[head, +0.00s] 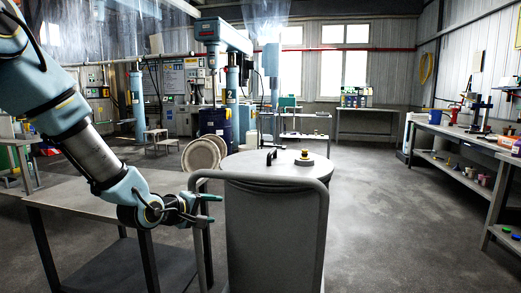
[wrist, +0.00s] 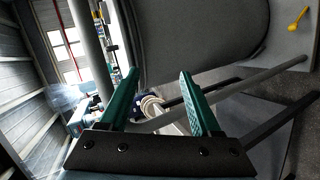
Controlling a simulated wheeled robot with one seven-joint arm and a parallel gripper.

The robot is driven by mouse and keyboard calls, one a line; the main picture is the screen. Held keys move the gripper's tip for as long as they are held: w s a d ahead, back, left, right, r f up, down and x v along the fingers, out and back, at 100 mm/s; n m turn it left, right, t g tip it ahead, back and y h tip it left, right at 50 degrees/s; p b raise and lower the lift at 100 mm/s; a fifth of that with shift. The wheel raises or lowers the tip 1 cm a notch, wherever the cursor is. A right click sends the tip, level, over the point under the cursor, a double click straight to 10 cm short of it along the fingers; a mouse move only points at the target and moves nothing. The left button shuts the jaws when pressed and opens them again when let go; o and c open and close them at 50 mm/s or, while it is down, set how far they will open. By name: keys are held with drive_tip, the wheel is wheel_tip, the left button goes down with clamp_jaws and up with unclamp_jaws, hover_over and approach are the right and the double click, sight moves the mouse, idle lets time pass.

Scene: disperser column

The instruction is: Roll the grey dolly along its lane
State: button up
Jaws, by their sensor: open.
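The grey dolly stands in front of me in the head view, with its bent tube handle (head: 258,179) towards me. My gripper (head: 208,209) is open at the handle's left upright, fingers pointing right. In the wrist view my gripper (wrist: 157,100) has its green fingers spread, with the grey vessel (wrist: 200,40) beyond. A grey bar (wrist: 250,83) runs across behind the right finger. I cannot tell whether the fingers touch the handle.
A grey table (head: 90,200) stands at the left, under my arm. A blue drum (head: 215,125) and a round pale lid or drum (head: 201,154) are behind the dolly. A workbench (head: 470,140) lines the right wall. The floor (head: 390,210) right of the dolly is clear.

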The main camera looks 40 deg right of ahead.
sight(260, 177)
drive_tip(key=s+d+r+h, duration=0.1)
drive_tip(key=d+r, duration=0.1)
drive_tip(key=s+d+r+n+h+p, duration=0.1)
drive_tip(key=d+r, duration=0.1)
drive_tip(key=r, duration=0.1)
drive_tip(key=s+d+r+g+h+p, duration=0.1)
drive_tip(key=d+r, duration=0.2)
drive_tip(key=shift+s, duration=0.35)
drive_tip(key=p+x, duration=0.2)
drive_tip(key=x, duration=0.8)
drive_tip(key=shift+s+d+f, duration=0.1)
drive_tip(key=shift+d+f, duration=0.1)
drive_tip(key=shift+c, duration=0.2)
clamp_jaws()
